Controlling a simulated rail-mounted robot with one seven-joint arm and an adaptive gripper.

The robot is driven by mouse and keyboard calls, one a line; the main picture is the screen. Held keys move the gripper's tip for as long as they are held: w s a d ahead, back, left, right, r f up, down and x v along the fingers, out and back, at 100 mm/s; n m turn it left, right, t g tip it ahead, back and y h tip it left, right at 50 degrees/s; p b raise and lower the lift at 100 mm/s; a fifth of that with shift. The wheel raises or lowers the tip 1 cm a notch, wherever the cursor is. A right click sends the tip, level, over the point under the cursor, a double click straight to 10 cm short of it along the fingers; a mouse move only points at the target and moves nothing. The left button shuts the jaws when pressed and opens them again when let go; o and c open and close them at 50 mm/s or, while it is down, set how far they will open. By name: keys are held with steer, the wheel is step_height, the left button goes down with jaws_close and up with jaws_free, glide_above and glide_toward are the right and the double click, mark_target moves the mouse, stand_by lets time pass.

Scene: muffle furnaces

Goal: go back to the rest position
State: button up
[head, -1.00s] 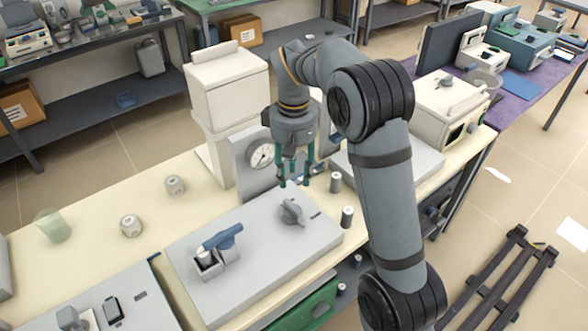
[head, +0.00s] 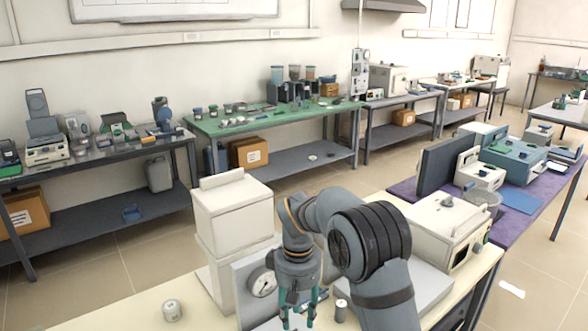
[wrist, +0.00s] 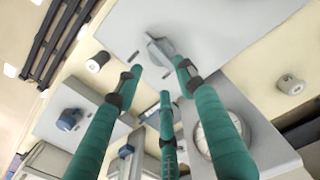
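My gripper (head: 298,312) hangs from the bent arm at the bottom of the head view, above the cream bench (head: 130,312). In the wrist view its three green fingers (wrist: 160,82) are spread apart with nothing between them. Beyond the fingertips is a grey panel with a grey knob (wrist: 158,52). The lower parts of the fingers are cut off in the head view.
A white cabinet-like unit (head: 235,215) and a dial gauge (head: 262,283) stand left of my gripper. A white furnace-like unit (head: 445,230) is to the right. Small metal cylinders (head: 172,310) stand on the bench. A green table (head: 250,122) is farther back.

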step_height(320, 180, down, 8)
steer(key=shift+r, duration=0.2)
steer(key=shift+r, duration=0.15)
steer(key=shift+r, duration=0.25)
step_height(320, 180, up, 12)
step_height(320, 180, down, 13)
steer(key=shift+r+n+p, duration=0.3)
steer(key=shift+n+p, duration=0.2)
steer(key=shift+p, duration=0.05)
steer(key=shift+f+n+p, duration=0.1)
steer(key=shift+n+p, duration=0.2)
steer(key=shift+n, duration=0.5)
